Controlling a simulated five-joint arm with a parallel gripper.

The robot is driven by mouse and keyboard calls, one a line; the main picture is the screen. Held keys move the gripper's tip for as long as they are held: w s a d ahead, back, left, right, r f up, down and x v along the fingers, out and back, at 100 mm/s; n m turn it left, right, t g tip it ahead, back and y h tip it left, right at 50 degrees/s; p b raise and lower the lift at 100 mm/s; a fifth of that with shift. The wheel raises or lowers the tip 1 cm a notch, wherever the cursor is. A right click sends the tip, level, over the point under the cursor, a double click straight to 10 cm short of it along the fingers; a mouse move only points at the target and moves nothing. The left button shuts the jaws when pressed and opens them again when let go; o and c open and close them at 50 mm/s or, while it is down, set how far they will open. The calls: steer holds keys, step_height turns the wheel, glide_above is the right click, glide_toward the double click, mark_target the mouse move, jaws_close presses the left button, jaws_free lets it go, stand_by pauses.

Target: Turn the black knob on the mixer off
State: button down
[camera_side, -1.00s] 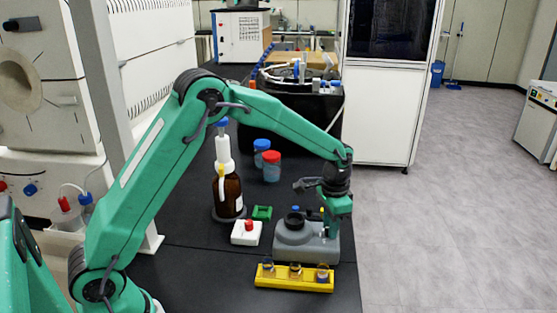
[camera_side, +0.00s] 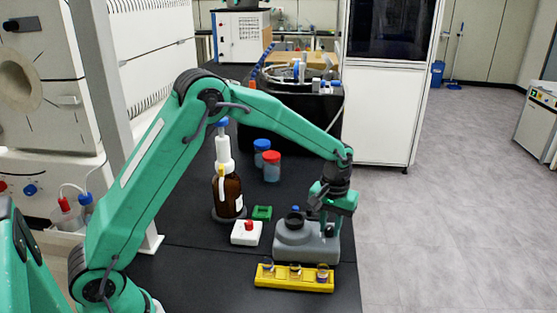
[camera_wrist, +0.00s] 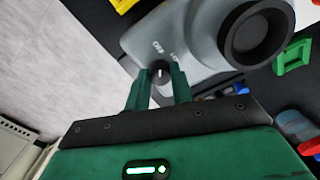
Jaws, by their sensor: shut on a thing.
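The grey mixer (camera_side: 297,242) stands on the black bench in the side view, with a round black cup-like top (camera_side: 294,221). In the wrist view the mixer's grey body (camera_wrist: 180,35) fills the upper middle, and its black top (camera_wrist: 257,35) is at the right. My gripper (camera_wrist: 160,80) points down at the mixer. Its two green fingers are shut on the black knob (camera_wrist: 159,70), which shows between them with a white mark. Lettering lies on the body just beyond the knob. In the side view my gripper (camera_side: 323,232) hides the knob.
A yellow rack (camera_side: 294,283) with small vials stands in front of the mixer. A white box with a red button (camera_side: 246,232), a green block (camera_side: 262,213) and a brown bottle (camera_side: 228,190) stand to its left. The bench ends just right of the mixer.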

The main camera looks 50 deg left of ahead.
mark_target(330, 228)
steer(key=shift+r+n, duration=0.15)
steer(key=shift+n, duration=0.15)
steer(key=c, duration=1.2)
jaws_free()
step_height(330, 228, up, 7)
steer(key=shift+r, duration=0.35)
steer(key=shift+r, duration=0.1)
